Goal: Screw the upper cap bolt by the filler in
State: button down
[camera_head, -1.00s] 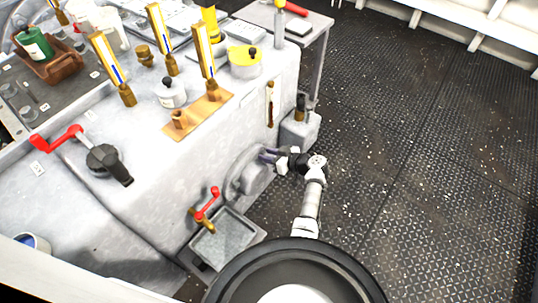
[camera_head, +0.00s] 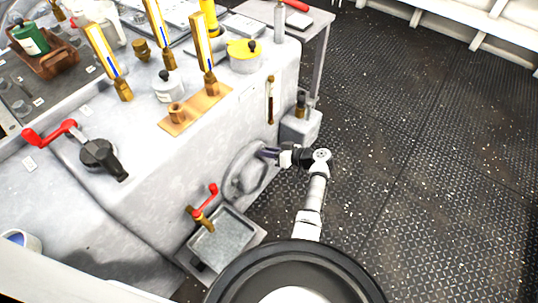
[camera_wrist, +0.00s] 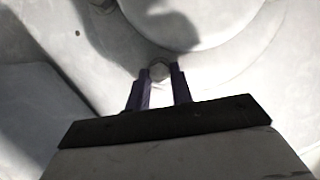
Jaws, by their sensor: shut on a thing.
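The round grey cap (camera_head: 246,178) sits on the side of the grey machine housing. In the wrist view part of its raised disc (camera_wrist: 215,20) shows at the top. The upper cap bolt (camera_wrist: 158,70) has a grey head and sits at the cap's edge. My gripper (camera_head: 268,152) reaches the upper right of the cap from the right. In the wrist view its purple fingers (camera_wrist: 159,80) are shut on the bolt head, one on each side. The bolt's shank and how deep it sits are hidden.
A red-handled tap (camera_head: 207,205) stands over a grey tray (camera_head: 222,240) below the cap. The deck at right is clear.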

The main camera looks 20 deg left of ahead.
jog(key=shift+w+d+f+m+g+y+b, duration=0.2)
jog(key=shift+m+y+b, duration=0.95)
jog(key=shift+m, duration=1.8)
jog(key=shift+s+a+f+m+g+y+b, duration=0.25)
jog(key=shift+m+y+b, duration=0.9)
jog(key=shift+m, duration=1.85)
jog(key=shift+w+d+f+m+g+y+b, duration=0.25)
jog(key=shift+m+y+b, duration=0.85)
jog(key=shift+m, duration=1.85)
jog(key=shift+s+f, duration=0.1)
jog(key=c, duration=1.5)
grip_release()
